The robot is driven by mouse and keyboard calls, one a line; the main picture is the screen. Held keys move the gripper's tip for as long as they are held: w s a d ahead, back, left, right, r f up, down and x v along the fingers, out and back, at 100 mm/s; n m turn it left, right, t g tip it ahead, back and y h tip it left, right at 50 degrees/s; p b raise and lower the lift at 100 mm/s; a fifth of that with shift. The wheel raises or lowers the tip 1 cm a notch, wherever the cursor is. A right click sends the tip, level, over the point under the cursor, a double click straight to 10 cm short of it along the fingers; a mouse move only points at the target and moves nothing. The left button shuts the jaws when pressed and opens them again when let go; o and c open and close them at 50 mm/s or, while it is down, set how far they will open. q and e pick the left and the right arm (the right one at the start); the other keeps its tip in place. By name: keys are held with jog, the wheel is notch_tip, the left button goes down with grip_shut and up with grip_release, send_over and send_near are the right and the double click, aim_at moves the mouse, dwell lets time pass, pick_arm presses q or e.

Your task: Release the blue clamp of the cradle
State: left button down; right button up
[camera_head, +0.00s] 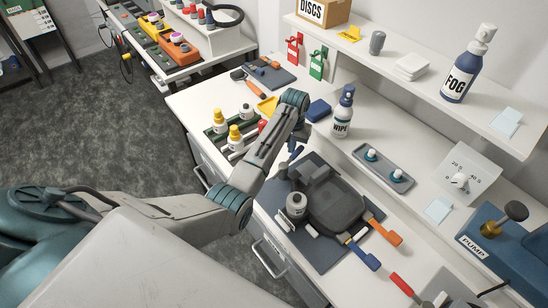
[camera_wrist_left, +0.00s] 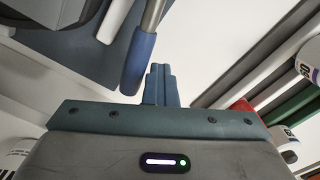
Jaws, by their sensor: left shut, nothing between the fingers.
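The dark grey cradle (camera_head: 335,203) sits on a dark mat (camera_head: 315,243) on the bench. A blue handle (camera_head: 297,153) shows at its far left side, just below my left gripper (camera_head: 293,143). In the left wrist view a blue handle (camera_wrist_left: 138,62) on a metal rod stands close to the left of my shut, empty fingers (camera_wrist_left: 160,72); whether they touch is unclear. At the cradle's near right side are an orange lever (camera_head: 385,232) and another blue-ended lever (camera_head: 362,253). Which blue part is the clamp is hard to tell. My right gripper is out of view.
A grey-lidded bottle (camera_head: 296,205) stands beside the cradle. Behind are a WIPE bottle (camera_head: 343,112), a blue block (camera_head: 318,110) and a grey tray (camera_head: 384,167). Yellow-capped bottles (camera_head: 235,137) stand in a rack at left. A red-handled tool (camera_head: 402,284) lies in front right.

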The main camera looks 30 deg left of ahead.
pick_arm(q)
jog(key=shift+d, duration=0.45)
jog(key=shift+r, duration=0.25)
jog(key=shift+w+r, duration=0.35)
jog(key=shift+r, duration=0.15)
jog(key=r, duration=0.1)
jog(key=s+r, duration=0.1)
jog(key=r, duration=0.2)
jog(key=shift+s+d+r, duration=0.15)
jog(key=shift+d+r, duration=0.05)
jog(key=shift+d, duration=0.15)
jog(key=shift+r, duration=0.3)
jog(key=shift+s+a+r, duration=0.1)
jog(key=shift+a+r, duration=0.3)
jog(key=shift+r, duration=0.4)
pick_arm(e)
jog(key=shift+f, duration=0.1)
pick_arm(q)
jog(key=shift+a+f, duration=0.1)
